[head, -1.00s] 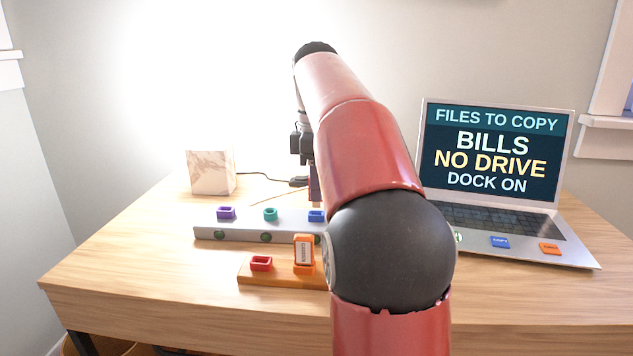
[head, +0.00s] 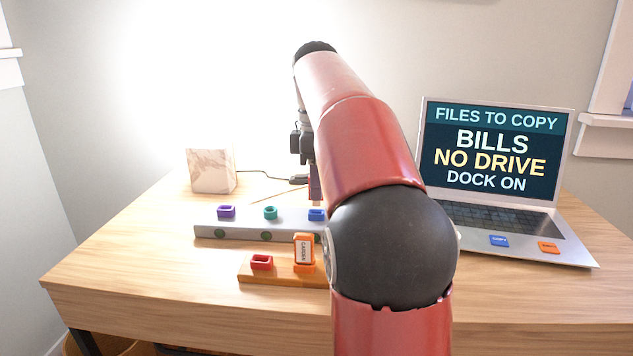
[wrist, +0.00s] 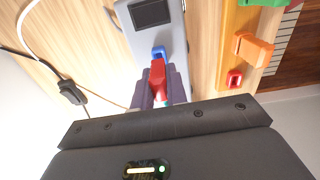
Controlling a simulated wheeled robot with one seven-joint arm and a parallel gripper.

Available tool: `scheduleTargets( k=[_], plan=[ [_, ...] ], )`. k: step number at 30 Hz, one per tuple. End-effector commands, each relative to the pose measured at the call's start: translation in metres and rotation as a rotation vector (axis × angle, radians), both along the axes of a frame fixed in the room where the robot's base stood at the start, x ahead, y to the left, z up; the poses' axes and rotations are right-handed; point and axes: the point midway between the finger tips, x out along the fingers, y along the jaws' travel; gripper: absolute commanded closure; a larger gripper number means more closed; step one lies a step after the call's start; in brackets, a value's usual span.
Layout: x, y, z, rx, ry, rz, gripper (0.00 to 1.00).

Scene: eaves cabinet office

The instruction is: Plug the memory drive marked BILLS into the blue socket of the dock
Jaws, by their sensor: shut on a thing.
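My gripper (wrist: 158,88) is shut on a red memory drive (wrist: 157,78) in the wrist view. No writing on this drive can be read. The drive's far end is right at the blue socket (wrist: 159,52) of the grey dock (wrist: 145,32); I cannot tell whether it has entered. In the head view the dock (head: 210,232) has purple, teal and blue sockets in a row. My gripper (head: 315,192) is just above the blue socket (head: 316,214), partly hidden by my arm. The laptop screen (head: 490,148) reads BILLS, NO DRIVE, DOCK ON.
An orange drive with a label (head: 304,250) stands in the wooden rack (head: 280,276), in front of the dock, beside an empty red slot (head: 261,262). A marble block (head: 210,171) and a black cable plug (head: 298,180) are behind the dock. The table's left side is clear.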

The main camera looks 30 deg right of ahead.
Motion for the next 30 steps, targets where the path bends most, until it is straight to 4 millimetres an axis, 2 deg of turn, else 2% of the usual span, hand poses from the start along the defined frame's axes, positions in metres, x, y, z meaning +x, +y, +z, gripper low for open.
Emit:
scheduleTargets(
  k=[30],
  plan=[
    [0.0,0.0,-0.0047,0.0,0.0,0.0,1.0]
  ],
)
